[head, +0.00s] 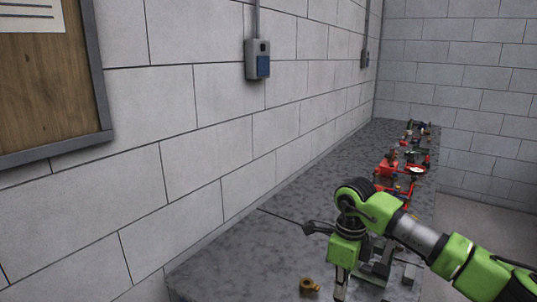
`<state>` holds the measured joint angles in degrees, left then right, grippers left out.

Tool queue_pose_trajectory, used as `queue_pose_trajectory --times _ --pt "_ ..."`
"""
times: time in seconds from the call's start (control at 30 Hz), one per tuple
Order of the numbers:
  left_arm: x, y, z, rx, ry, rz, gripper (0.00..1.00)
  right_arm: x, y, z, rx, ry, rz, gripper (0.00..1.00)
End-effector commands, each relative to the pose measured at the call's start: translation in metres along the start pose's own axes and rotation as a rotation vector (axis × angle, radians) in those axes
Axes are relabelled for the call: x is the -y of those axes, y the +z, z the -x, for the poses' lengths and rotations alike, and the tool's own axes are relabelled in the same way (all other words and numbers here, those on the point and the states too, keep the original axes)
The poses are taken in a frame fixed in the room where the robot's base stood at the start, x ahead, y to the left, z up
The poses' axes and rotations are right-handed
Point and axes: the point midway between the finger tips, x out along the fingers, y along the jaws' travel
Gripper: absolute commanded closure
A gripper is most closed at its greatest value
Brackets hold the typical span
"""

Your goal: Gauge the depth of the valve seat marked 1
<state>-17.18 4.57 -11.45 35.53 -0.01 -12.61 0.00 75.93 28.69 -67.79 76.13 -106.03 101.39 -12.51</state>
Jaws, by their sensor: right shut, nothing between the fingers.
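My right gripper (341,284) points down over the near part of the grey speckled bench (232,265). It is shut with nothing between its fingers, and its tips are near the picture's bottom edge. A small brass-coloured piece (309,287) is on the bench just left of the gripper. A thin dark rod with a thicker dark end (309,229) shows left of my wrist; I cannot tell if it lies on the bench. Grey metal parts (378,266) are partly hidden behind my right arm. No marking 1 is readable, and I cannot tell which thing is the valve seat. My left gripper is out of view.
Red pump and pipe fittings (388,166) stand along the bench's far end. A block wall (225,120) runs along its left side, with a grey switch box (257,60) and a framed board (50,85). The bench's left near part is clear.

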Motion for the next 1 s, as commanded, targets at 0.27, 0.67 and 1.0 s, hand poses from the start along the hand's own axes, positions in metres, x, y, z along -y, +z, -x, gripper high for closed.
queue_pose_trajectory --times 0.27,0.67,1.0 --pt "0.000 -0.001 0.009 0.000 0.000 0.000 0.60 -0.002 -0.001 0.013 -0.006 0.006 0.002 1.00" --pt "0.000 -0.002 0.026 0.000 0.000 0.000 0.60 -0.001 -0.001 0.047 -0.003 0.003 0.001 1.00" --pt "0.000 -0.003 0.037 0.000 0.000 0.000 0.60 -0.001 0.000 0.069 -0.002 0.002 0.001 1.00"
